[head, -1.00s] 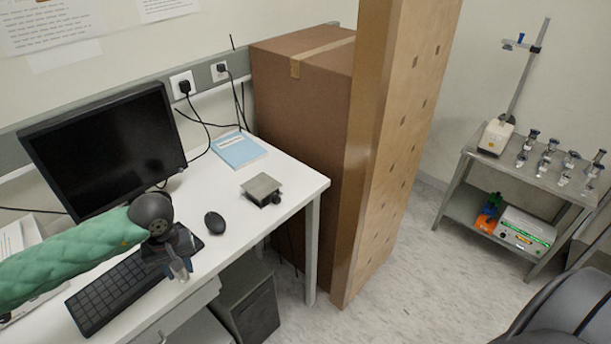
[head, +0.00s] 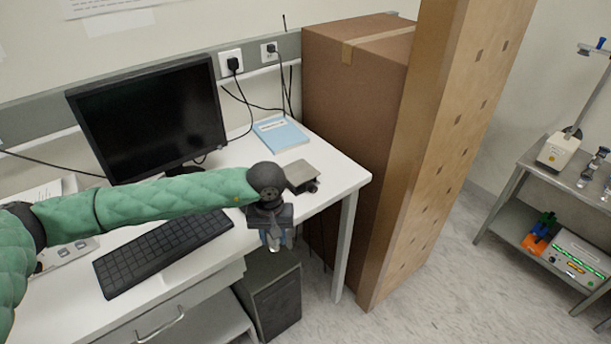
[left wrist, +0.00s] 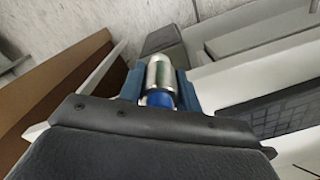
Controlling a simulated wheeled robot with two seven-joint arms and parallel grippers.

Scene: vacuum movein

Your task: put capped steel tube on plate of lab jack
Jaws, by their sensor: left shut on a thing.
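My left gripper (head: 273,236) is in front of the desk's right part, near its front edge, in the head view. It is shut on the capped steel tube, a shiny cylinder with a blue cap, which shows between the fingers in the left wrist view (left wrist: 160,76). In the head view most of the tube is hidden by the gripper. The lab jack (head: 302,172) stands on the desk's right end, with a flat grey square plate on top. The plate looks bare, and its left part is close behind my wrist in the picture. My right gripper is not in view.
A monitor (head: 150,118), a keyboard (head: 165,250) and a blue book (head: 280,134) are on the white desk (head: 345,172). A tall cardboard box (head: 350,100) and a wooden panel (head: 455,150) stand right of it. A metal cart (head: 505,215) is at the far right.

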